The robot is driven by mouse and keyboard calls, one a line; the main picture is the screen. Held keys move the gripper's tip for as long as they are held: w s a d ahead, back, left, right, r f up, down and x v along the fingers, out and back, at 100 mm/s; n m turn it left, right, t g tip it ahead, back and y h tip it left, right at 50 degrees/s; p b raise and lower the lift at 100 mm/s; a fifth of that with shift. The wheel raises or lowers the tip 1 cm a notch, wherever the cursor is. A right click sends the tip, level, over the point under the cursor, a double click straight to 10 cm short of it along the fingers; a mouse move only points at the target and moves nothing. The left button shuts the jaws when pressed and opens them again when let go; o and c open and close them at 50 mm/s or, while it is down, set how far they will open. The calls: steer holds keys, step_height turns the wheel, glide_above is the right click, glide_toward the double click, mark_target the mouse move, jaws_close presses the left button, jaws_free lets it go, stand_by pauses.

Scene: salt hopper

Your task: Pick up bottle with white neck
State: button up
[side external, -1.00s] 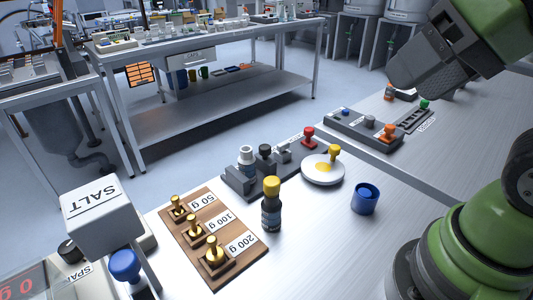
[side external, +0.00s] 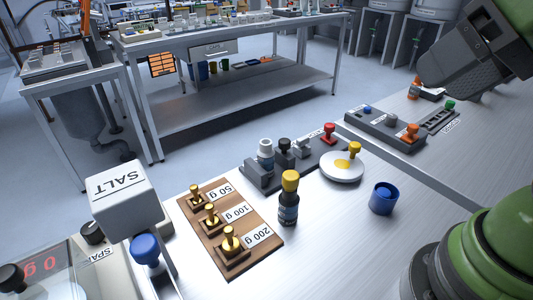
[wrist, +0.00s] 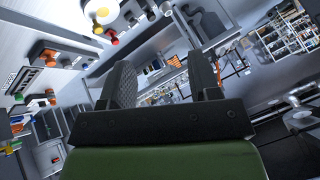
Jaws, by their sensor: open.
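A dark bottle with a white neck (side external: 265,150) stands upright in a grey rack (side external: 256,180) on the bench, beside black, white and red-topped items. Its lower part is hidden by the rack. A separate dark bottle with a yellow cap (side external: 289,198) stands on the bench in front of the rack. My gripper (side external: 424,88) is high at the upper right of the side view, well away from the white-necked bottle. In the wrist view its two dark fingers (wrist: 158,55) are spread apart with nothing between them.
A white dish with a yellow knob (side external: 343,165) and a blue cup (side external: 383,198) stand right of the rack. A wooden board with brass weights (side external: 230,235) and a SALT hopper (side external: 125,200) are at left. Bare bench lies in front of the blue cup.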

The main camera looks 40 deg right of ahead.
stand_by(0.4)
steer(key=shift+o, duration=1.2)
steer(key=shift+w, duration=0.1)
